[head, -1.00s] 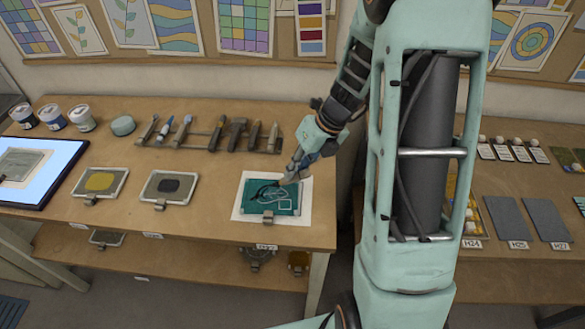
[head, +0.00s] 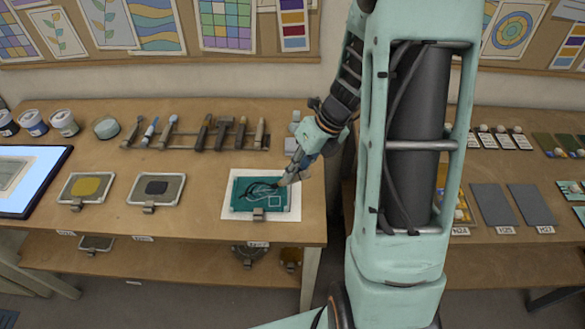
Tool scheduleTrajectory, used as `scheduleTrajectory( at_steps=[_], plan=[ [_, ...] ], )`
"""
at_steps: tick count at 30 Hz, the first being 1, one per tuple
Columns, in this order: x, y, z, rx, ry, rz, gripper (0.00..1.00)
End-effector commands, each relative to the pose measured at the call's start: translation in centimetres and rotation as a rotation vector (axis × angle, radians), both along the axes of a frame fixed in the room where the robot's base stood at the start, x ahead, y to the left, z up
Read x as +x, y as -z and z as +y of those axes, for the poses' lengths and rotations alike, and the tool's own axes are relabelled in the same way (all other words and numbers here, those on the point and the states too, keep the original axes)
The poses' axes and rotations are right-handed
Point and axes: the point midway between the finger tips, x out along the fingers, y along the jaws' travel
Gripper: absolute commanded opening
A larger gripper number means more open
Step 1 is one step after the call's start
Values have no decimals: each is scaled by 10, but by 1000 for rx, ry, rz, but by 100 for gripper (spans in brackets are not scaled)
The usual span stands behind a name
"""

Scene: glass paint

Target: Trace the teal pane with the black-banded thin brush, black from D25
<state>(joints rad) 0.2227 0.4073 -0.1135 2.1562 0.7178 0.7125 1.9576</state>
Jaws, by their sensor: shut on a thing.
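The teal pane (head: 283,206) lies on a white sheet (head: 232,212) near the front right of the left table, with a small clip at its front edge. Dark curved lines and a pale square outline show on it. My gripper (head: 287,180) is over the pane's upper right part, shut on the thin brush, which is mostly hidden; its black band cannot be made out. Whether the brush tip touches the pane cannot be told.
A tray with a yellow patch (head: 87,187) lies further left, beside a lit screen (head: 45,190). Jars (head: 64,122) stand at the back left. Bare table lies between the trays and the rack.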

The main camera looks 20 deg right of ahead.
Motion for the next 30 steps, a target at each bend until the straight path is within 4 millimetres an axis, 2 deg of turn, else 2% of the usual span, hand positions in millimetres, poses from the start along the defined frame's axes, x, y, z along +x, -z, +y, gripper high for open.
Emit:
scheduleTrajectory(
  at_steps=[5,17,30],
  plan=[
    [-6,0,-4,0,0,0,0],
    [-17,-1,-1,1,0,0,0],
    [-21,1,14,0,-1,1,0]
  ],
)
